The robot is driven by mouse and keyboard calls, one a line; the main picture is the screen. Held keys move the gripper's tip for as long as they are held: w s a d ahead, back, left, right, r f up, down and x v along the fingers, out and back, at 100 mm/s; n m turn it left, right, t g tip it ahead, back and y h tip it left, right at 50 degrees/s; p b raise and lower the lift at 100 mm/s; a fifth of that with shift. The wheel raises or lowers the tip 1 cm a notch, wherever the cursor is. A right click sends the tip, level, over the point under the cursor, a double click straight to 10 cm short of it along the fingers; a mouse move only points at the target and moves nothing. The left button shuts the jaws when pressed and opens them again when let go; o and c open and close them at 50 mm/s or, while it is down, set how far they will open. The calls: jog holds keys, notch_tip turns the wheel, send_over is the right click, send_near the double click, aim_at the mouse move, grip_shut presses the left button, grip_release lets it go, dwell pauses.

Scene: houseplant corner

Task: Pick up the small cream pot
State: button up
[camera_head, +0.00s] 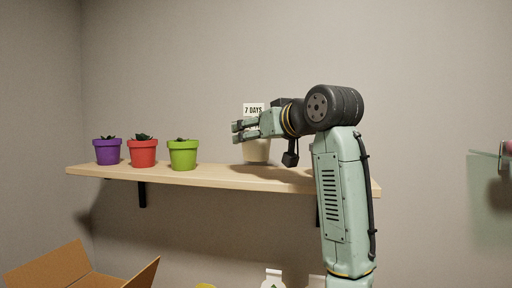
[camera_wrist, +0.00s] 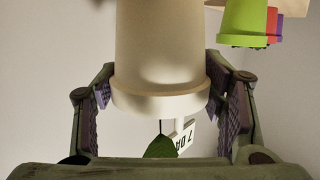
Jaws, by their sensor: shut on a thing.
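The small cream pot (camera_head: 257,151) is at the shelf's middle right in the head view, partly hidden by my gripper (camera_head: 237,132). In the wrist view the cream pot (camera_wrist: 160,45) appears upside down between the two fingers of my gripper (camera_wrist: 158,95), close to its thick rim. My gripper is shut on the pot, with a pad on either side. A green leaf (camera_wrist: 160,147) shows beyond the rim. I cannot tell whether the pot's base touches the shelf.
The wooden shelf (camera_head: 215,178) also bears purple (camera_head: 107,153), red (camera_head: 143,154) and green (camera_head: 183,156) pots to the left. A "7 DAYS" card (camera_head: 253,108) is behind my gripper. An open cardboard box (camera_head: 50,266) is below left. Shelf space between green and cream pots is clear.

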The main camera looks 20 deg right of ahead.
jog(key=s+d+r+b, duration=0.1)
jog(key=s+d+b, duration=0.1)
jog(key=s+d, duration=0.2)
jog(key=s+d+r+b, duration=0.1)
jog(key=s+d+b, duration=0.1)
jog(key=s, duration=0.8)
jog(key=shift+d, duration=0.85)
